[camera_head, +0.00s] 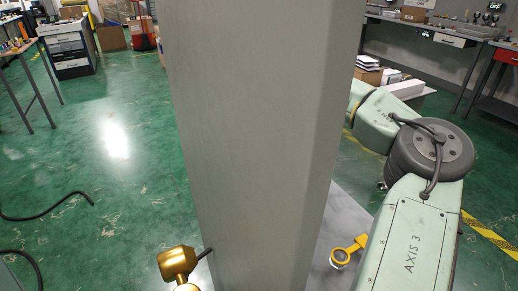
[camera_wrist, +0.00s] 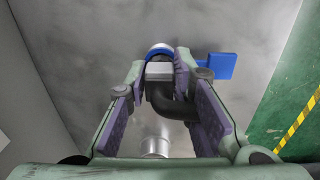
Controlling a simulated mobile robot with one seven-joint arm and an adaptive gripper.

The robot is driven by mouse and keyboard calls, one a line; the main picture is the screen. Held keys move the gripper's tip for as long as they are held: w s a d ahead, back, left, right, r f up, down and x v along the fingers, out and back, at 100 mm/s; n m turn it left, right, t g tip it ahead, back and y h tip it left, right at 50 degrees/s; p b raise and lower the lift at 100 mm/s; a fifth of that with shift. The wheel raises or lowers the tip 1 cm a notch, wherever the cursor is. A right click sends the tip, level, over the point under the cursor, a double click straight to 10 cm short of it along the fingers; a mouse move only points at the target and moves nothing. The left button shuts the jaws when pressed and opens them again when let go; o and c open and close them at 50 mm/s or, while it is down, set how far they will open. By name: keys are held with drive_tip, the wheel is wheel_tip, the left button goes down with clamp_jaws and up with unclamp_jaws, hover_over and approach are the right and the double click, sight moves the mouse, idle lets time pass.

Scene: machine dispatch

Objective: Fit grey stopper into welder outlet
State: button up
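In the wrist view my gripper (camera_wrist: 160,66) points at a grey surface, with purple pads on its two fingers. A pale grey block, seemingly the grey stopper (camera_wrist: 159,70), lies between the fingertips, and the pads appear to meet its sides. Just beyond it is a white round end with a blue ring (camera_wrist: 158,49) and a flat blue tab (camera_wrist: 222,66). A black elbow (camera_wrist: 168,103) curves below the block and passes behind the right finger. Whether the white end is the welder outlet, and whether the block touches it, I cannot tell. My gripper is hidden in the head view.
A broad grey column (camera_head: 262,140) blocks the middle of the head view. A yellow ring with a tab (camera_head: 346,250) and a gold fitting (camera_head: 177,263) flank its foot. A shiny cylinder (camera_wrist: 155,146) stands low in the wrist view. Green floor (camera_head: 110,190) is open at left, with black hoses.

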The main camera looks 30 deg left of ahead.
drive_tip(key=shift+o, duration=1.2)
drive_tip(key=shift+w+f, duration=0.1)
drive_tip(key=shift+f, duration=0.1)
drive_tip(key=shift+o, duration=1.2)
drive_tip(key=shift+r, duration=0.15)
drive_tip(key=shift+o, duration=0.4)
drive_tip(key=o, duration=0.3)
drive_tip(key=shift+r, duration=0.15)
drive_tip(key=shift+r+p, duration=1.3)
drive_tip(key=shift+r, duration=1.6)
